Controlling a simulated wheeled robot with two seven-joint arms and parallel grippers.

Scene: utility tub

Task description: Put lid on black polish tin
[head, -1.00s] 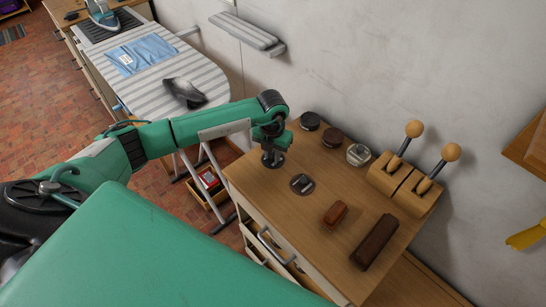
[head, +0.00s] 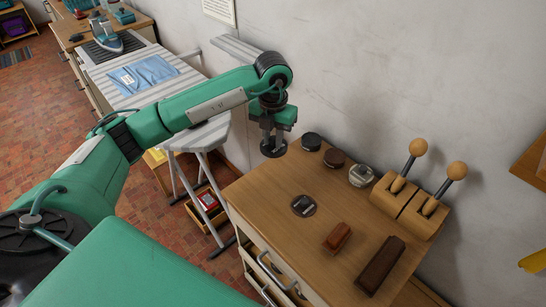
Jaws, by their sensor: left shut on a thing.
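My left gripper (head: 273,143) points down above the left back part of the wooden cabinet top. It is shut on a dark round disc, the lid (head: 273,151), held level and clear of the wood. A low round dark tin (head: 303,206) with a greyish patch on its top lies on the cabinet top, below and to the right of the lid. Whether it is open is too small to tell. A black-topped tin (head: 311,141) stands at the back by the wall, right of the gripper. My right gripper is out of view.
A brown tin (head: 334,159) and a pale-topped tin (head: 361,175) stand along the wall. A small brush (head: 337,238) and a long dark brush (head: 380,265) lie in front. The cabinet's left part is clear.

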